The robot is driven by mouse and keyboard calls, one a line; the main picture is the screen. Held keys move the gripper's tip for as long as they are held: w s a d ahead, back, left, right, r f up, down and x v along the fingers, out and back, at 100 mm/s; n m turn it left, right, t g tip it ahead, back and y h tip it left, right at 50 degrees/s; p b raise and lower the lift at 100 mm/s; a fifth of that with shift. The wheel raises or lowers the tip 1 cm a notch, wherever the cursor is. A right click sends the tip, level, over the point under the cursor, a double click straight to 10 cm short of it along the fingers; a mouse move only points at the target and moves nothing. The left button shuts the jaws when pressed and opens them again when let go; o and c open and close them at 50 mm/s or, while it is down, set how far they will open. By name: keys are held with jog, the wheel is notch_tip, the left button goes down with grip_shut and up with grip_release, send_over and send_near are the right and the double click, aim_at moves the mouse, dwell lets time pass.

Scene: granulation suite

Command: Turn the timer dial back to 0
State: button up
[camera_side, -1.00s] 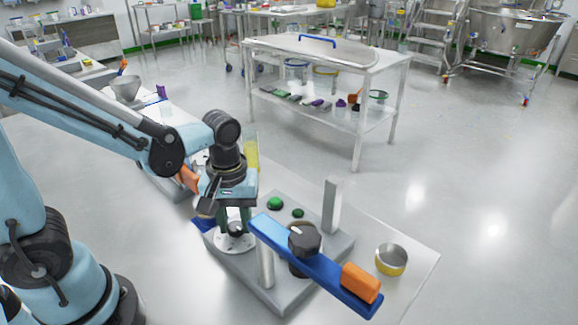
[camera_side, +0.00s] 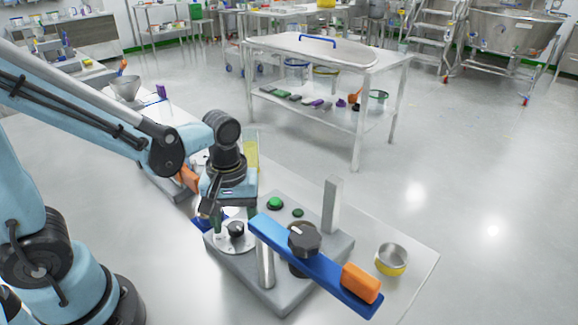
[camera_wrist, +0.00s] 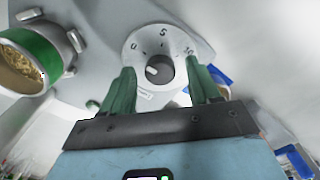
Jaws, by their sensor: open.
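The timer dial (camera_side: 236,230) is a black knob on a white round plate at the left of a grey box. In the wrist view the knob (camera_wrist: 160,69) sits on the white scale plate (camera_wrist: 146,40), with marks that look like 0, 5 and 10. A pale mark shows on the knob's left side; I cannot tell the exact reading. My gripper (camera_side: 234,214) is just above the dial, pointing down. Its two green fingers are spread on either side of the knob in the wrist view (camera_wrist: 160,80), open and empty, with gaps at both sides.
Green buttons (camera_side: 275,203) and a grey upright post (camera_side: 332,205) stand behind. A yellow-banded cup (camera_side: 391,260) is at right.

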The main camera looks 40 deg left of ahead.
aim_at(233, 224)
jog(key=shift+r, duration=0.1)
notch_tip(233, 224, up, 12)
dwell(0.7)
jog(key=a+f+m+t, duration=0.1)
jog(key=m+t, duration=0.1)
jog(key=m, duration=0.1)
jog(key=a+f+m+t, duration=0.1)
jog(key=m+t, duration=0.1)
jog(key=m, duration=0.1)
jog(key=w+a+f+m+t, duration=0.1)
jog(key=m+t, duration=0.2)
jog(key=shift+f, duration=0.15)
dwell(0.9)
